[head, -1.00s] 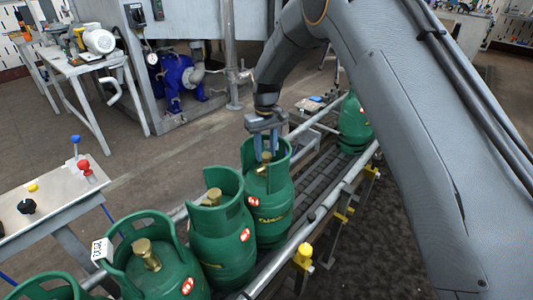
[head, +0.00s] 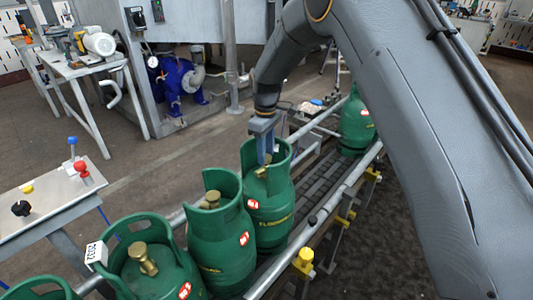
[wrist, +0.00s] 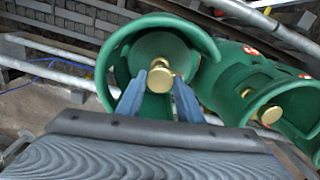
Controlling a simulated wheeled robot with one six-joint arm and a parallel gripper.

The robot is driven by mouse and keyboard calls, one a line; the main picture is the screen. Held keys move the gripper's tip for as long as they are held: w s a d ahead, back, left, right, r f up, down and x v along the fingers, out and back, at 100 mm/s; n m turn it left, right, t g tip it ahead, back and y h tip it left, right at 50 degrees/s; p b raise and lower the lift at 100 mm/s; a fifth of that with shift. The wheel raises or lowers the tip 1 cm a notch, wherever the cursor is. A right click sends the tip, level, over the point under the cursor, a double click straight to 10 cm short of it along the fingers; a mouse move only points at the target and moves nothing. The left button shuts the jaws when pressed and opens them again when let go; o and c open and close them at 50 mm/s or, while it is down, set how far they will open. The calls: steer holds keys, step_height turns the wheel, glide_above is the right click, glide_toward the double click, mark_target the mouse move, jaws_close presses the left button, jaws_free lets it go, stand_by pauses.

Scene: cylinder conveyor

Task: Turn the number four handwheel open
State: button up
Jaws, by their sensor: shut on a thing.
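A green gas cylinder (head: 268,215) with a raised collar stands upright on the conveyor, nearest to my gripper. Its brass handwheel (wrist: 160,76) sits inside the collar. My gripper (wrist: 162,92) points down into the collar, with its two blue-grey fingers on either side of the handwheel, shut on it. In the head view my gripper (head: 265,158) hides much of the handwheel. No number shows on this handwheel.
More green cylinders stand close by, one (head: 222,240) directly beside it on the left and another (head: 356,125) farther up the conveyor (head: 320,185). Metal rails with yellow fittings (head: 304,262) run along it. A panel with coloured knobs (head: 45,195) is at left.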

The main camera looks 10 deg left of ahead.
stand_by(0.3)
steer(key=o, duration=1.1)
steer(key=shift+s+a, duration=0.1)
steer(key=shift+c, duration=0.2)
steer(key=shift+r, duration=0.55)
step_height(320, 180, up, 7)
steer(key=shift+f+b, duration=0.15)
steer(key=shift+b, duration=0.55)
